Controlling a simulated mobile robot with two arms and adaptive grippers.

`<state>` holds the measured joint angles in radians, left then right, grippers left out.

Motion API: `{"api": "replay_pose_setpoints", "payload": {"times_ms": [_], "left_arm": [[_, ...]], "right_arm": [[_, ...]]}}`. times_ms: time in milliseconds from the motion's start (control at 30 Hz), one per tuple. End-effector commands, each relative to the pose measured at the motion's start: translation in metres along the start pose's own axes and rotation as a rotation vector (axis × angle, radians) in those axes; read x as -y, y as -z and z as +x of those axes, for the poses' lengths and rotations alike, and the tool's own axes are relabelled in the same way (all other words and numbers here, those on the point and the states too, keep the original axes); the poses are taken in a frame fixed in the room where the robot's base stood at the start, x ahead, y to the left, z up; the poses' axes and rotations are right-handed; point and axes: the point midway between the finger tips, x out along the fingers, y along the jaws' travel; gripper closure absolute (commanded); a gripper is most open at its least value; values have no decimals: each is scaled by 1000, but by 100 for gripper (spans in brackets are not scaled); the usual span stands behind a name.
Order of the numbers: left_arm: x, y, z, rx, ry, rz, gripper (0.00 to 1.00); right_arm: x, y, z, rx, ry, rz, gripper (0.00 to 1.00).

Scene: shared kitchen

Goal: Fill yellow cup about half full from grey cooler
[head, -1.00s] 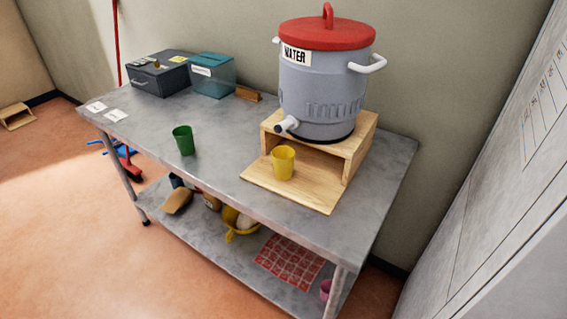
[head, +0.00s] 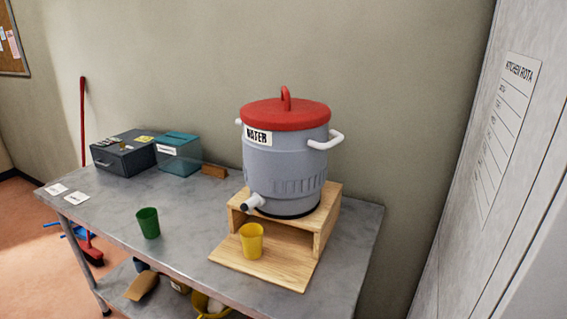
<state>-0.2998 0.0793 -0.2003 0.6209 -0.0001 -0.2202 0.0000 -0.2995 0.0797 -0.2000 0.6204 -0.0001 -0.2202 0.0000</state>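The grey cooler (head: 285,165) has a red lid and a WATER label. It stands on a wooden stand (head: 331,213) on the metal table. Its white spout (head: 253,202) points out over the front of the stand. The yellow cup (head: 251,241) stands upright on the stand's low wooden board, below and close to the spout; I cannot tell whether it is exactly under it. I cannot see what is inside the cup. No water stream shows. Neither of my grippers is in view.
A green cup (head: 148,222) stands on the metal table (head: 187,246) left of the stand. A dark cash box (head: 124,156) and a teal clear box (head: 179,156) sit at the back left. A wall with a rota sheet (head: 503,130) rises at the right.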

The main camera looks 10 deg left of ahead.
Motion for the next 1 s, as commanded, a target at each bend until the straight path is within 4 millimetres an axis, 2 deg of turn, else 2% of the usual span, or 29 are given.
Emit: {"api": "replay_pose_setpoints", "payload": {"times_ms": [267,900,1000], "left_arm": [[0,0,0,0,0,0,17],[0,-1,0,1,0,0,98],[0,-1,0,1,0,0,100]], "right_arm": [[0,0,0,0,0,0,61],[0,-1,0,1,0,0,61],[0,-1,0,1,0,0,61]]}}
